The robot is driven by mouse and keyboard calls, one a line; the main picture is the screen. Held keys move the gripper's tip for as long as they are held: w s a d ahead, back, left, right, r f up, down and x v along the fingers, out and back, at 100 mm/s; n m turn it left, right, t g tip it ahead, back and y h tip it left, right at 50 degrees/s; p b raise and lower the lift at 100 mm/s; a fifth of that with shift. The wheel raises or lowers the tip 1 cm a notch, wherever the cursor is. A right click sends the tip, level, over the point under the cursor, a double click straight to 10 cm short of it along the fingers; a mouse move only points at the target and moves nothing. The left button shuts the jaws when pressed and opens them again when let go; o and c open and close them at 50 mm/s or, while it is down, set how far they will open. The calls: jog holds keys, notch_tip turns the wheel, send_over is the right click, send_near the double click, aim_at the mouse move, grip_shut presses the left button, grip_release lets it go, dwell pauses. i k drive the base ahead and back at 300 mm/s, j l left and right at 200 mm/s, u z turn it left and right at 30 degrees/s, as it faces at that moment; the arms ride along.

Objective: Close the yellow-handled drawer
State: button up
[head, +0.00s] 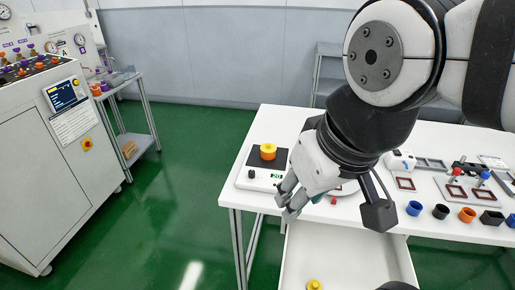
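The drawer (345,255) is white and stands pulled out from under the front of the white table (240,200). Its yellow round handle (314,285) shows at the bottom edge of the head view, on the drawer's near side, partly cut off by the frame. My gripper (283,209) is above and behind the handle, near the table's front edge and over the drawer's back left part. Its two grey fingers look apart, with nothing seen between them. It does not touch the handle.
Coloured cups (467,215) and small frames line the table's right side. A control cabinet (60,150) and a side bench (140,145) stand left. Green floor between is clear.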

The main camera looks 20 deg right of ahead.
aim_at(339, 256)
jog(key=k+l+u, duration=0.15)
jog(key=l, duration=0.25)
jog(key=k+l+u, duration=0.15)
jog(key=k+l, duration=0.2)
jog(key=k+l+z, duration=0.25)
jog(key=k+l, duration=0.8)
